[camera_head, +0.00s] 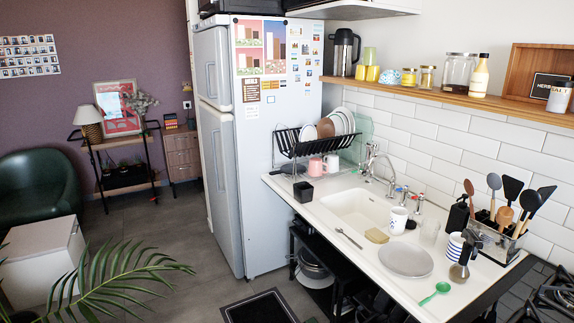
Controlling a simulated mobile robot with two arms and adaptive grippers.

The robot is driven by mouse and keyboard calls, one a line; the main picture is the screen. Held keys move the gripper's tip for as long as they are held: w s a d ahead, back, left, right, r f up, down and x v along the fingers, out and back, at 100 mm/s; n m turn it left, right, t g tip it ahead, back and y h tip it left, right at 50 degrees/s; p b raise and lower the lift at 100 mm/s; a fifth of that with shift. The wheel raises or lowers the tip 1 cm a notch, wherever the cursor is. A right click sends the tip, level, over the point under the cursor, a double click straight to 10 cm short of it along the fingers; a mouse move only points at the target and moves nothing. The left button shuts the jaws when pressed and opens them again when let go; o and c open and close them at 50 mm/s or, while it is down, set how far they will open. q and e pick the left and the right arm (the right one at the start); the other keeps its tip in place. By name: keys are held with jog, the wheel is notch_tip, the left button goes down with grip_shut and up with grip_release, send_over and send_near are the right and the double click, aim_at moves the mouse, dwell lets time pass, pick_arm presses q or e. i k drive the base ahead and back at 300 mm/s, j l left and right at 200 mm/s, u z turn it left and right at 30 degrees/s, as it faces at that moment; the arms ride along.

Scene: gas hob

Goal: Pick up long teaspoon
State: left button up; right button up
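A thin grey metal spoon (349,239) lies flat on the white counter, left of the sink's front corner and near the counter's front edge. It looks like the long teaspoon, though it is small in view. A green spoon or scoop (435,293) lies farther right near the front edge. Neither of my grippers is in view.
A sponge (376,236), grey plate (405,260), spotted mug (398,220) and striped cup (455,246) stand around the sink (352,207). A utensil holder (494,242) is by the wall. A black cup (303,192) stands left. The hob (540,297) is at lower right.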

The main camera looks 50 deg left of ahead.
aim_at(339, 230)
jog(key=u, duration=1.15)
